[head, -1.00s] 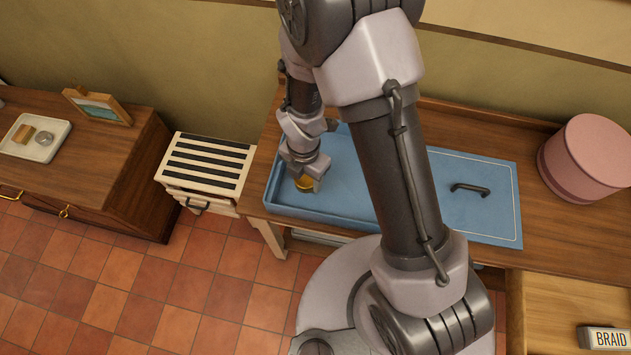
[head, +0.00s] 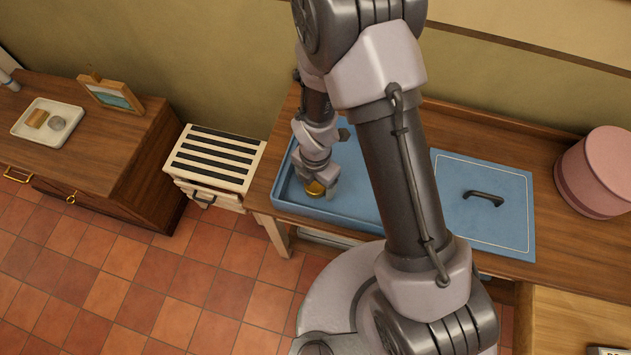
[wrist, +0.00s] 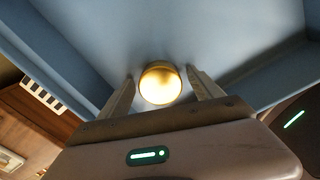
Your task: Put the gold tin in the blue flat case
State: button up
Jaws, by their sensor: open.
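The gold tin (head: 315,188) is inside the left part of the blue flat case (head: 300,208), near its front left corner. My gripper (head: 322,186) is down in the case around the tin. In the wrist view the tin (wrist: 160,84) sits between the two open fingers, with a small gap on each side. The blue floor and walls of the case (wrist: 165,30) lie beyond it. Whether the tin's base rests on the case floor is hard to see. My arm hides the middle of the case.
A blue lid with a dark handle (head: 484,198) lies to the right on the wooden table. A pink round box (head: 597,172) stands at the far right. A slatted white cabinet (head: 213,158) stands left of the table. A dresser with a white tray (head: 47,122) is farther left.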

notch_tip(320, 180, up, 12)
jog(key=p, duration=0.5)
notch_tip(320, 180, up, 14)
jog(key=f+m+t, duration=0.1)
jog(key=m+t, duration=0.1)
jog(key=m, duration=0.8)
send_over(316, 183)
jog(key=d, duration=0.3)
jog(key=s+d+r+m+t+y, duration=0.1)
jog(key=s+d+r+m+t, duration=0.1)
jog(key=s+r+m, duration=0.3)
jog(key=s+d+r+m+t+y, duration=0.1)
jog(key=s+d+r+m, duration=0.1)
jog(key=s+r+m, duration=0.4)
notch_tip(316, 183, up, 5)
jog(key=m, duration=1.1)
jog(key=shift+s+t, duration=0.2)
jog(key=shift+t, duration=0.2)
